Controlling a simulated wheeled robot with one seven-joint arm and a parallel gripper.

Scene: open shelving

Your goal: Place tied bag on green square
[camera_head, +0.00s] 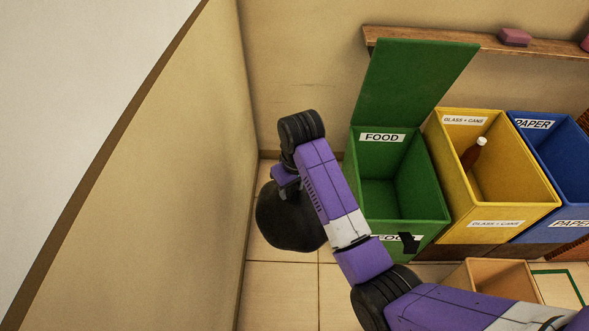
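A black bag (287,221) hangs below my gripper (287,183), at the left of the green bin in the head view. My gripper's fingers are mostly hidden by my purple arm and the bag, but they meet the top of the bag, which appears held off the floor. A green square outline (570,272) lies on the floor at the lower right, and only part of it shows. The inside of the square that I can see is bare tile.
An open green FOOD bin (402,180), a yellow bin (520,170) holding a brown bottle (473,154), and a blue PAPER bin (575,150) stand right. A tan box (495,280) stands beside the square. A wall (190,150) is close left of the bag.

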